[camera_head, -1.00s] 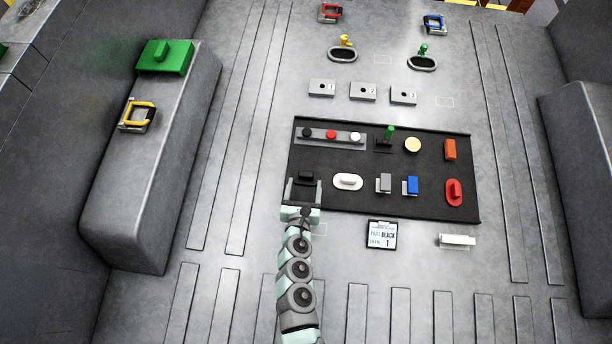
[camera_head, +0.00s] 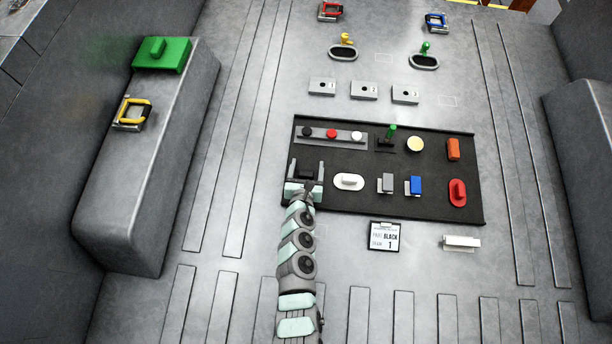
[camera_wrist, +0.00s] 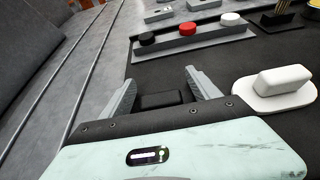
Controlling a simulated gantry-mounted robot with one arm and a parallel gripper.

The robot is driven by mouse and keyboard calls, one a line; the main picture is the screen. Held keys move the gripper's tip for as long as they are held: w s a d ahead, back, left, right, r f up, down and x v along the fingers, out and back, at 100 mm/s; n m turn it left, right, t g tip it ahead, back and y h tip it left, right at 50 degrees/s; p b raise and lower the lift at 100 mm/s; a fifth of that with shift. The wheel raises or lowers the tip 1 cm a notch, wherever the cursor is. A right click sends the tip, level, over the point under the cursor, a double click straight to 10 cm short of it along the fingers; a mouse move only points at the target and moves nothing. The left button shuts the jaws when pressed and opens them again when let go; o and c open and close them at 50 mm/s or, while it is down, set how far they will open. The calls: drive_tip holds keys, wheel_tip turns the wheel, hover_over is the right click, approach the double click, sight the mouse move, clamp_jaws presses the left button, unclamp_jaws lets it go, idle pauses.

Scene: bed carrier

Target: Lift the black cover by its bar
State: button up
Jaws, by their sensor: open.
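The black cover with its bar (camera_head: 306,175) is at the near left corner of the dark mat (camera_head: 340,207). It is dark on dark, and its base is hard to make out. My gripper (camera_head: 306,167) is open over it, with one finger on each side of the bar. In the wrist view the black bar (camera_wrist: 160,100) shows between the two grey fingers of my gripper (camera_wrist: 159,78), with a gap at each side. The gripper's body hides the near part of the cover.
A white cover (camera_head: 348,181) sits close right of my gripper. A grey strip with black, red and white buttons (camera_head: 331,134) lies behind it. Grey (camera_head: 387,183), blue (camera_head: 415,186) and red (camera_head: 457,193) parts stand farther right.

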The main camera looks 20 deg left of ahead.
drive_tip(key=shift+c, duration=0.5)
drive_tip(key=c, duration=1.4)
